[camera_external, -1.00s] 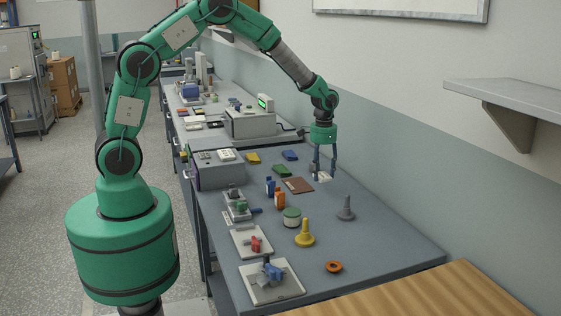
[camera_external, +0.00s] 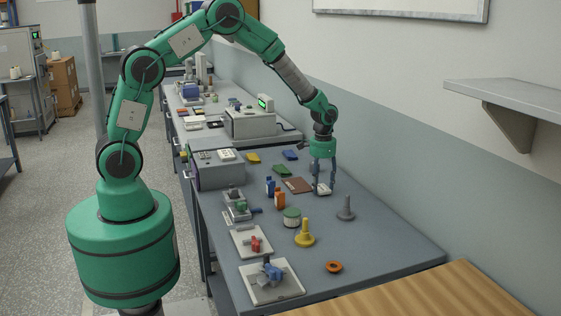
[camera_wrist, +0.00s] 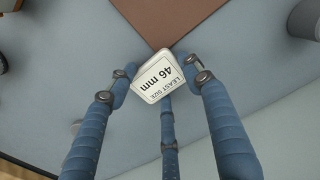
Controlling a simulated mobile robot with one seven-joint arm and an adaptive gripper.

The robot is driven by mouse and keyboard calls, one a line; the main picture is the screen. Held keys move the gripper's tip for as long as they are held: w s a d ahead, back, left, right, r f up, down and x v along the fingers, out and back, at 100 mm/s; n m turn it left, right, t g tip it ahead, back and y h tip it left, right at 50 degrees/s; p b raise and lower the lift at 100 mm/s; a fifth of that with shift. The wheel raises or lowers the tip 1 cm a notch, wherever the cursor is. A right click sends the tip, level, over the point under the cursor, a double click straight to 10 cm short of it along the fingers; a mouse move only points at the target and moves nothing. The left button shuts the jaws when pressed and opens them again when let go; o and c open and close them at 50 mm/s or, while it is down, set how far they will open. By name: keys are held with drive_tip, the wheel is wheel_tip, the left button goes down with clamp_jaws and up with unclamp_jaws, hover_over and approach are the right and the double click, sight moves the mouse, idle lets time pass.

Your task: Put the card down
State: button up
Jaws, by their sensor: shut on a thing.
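The card (camera_wrist: 158,77) is white with rounded corners and reads "LEAST SIZE 46 mm". My gripper (camera_wrist: 158,72) has its blue-grey fingers closed around the card, one at each side and another below it in the wrist view. In the external view my gripper (camera_external: 324,185) points down, low over the grey bench, with the card (camera_external: 322,189) between its fingertips. I cannot tell whether the card touches the bench top. In the wrist view a corner of a brown plate (camera_wrist: 165,18) lies right beside the card's upper edge.
The brown plate (camera_external: 298,185) lies left of my gripper. A grey peg (camera_external: 346,209) stands to the right, and a green-sided spool (camera_external: 292,217) and yellow peg (camera_external: 305,236) stand nearer. An orange block (camera_external: 280,200) is at left. The bench's right front is mostly clear.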

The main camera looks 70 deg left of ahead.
sight(321, 187)
drive_tip(key=shift+f, duration=0.1)
drive_tip(key=o, duration=1)
drive_tip(key=shift+o, duration=0.2)
wheel_tip(321, 187, up, 13)
drive_tip(key=p, duration=0.2)
drive_tip(key=shift+f, duration=0.15)
